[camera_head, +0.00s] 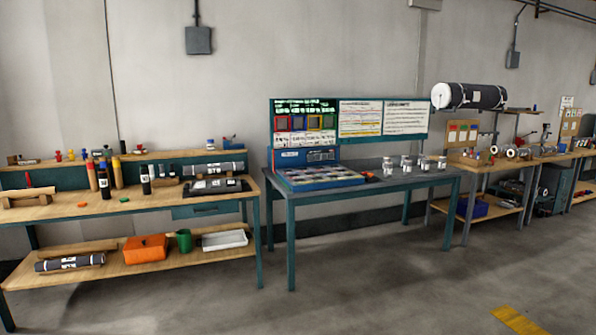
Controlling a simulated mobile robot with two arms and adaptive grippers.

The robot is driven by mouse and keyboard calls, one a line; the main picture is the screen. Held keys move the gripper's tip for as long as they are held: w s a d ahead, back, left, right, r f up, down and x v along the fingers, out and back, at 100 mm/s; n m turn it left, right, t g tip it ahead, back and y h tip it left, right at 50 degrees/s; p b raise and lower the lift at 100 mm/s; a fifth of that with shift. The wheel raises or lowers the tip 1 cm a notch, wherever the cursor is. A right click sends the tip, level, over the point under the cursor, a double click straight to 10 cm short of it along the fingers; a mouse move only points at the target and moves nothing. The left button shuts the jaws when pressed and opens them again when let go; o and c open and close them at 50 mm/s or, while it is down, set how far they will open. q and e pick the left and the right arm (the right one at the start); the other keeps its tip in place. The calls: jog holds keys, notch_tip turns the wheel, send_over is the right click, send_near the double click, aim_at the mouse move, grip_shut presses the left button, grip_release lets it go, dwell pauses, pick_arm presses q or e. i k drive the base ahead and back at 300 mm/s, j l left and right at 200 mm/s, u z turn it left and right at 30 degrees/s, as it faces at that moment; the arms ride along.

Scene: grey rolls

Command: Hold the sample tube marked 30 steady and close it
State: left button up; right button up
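Neither of my grippers shows in the head view. Several upright tubes stand on the left bench (70,212). They include an orange-brown tube (91,175), a dark tube with a pale label (105,182), a yellow tube (117,172) and a black tube with white marks (146,180). The marks are too small to read, so I cannot tell which tube is marked 30. A small orange disc (82,204) and a small green disc (124,198) lie flat near the bench front; they may be caps.
A dark grey roll (70,262), an orange box (145,248), a green cup (184,240) and a white tray (224,240) are on the lower shelf. A teal table (400,181) with several jars stands in the middle. The floor in front is clear.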

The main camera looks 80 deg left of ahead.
aim_at(102, 176)
jog(key=u, duration=3.95)
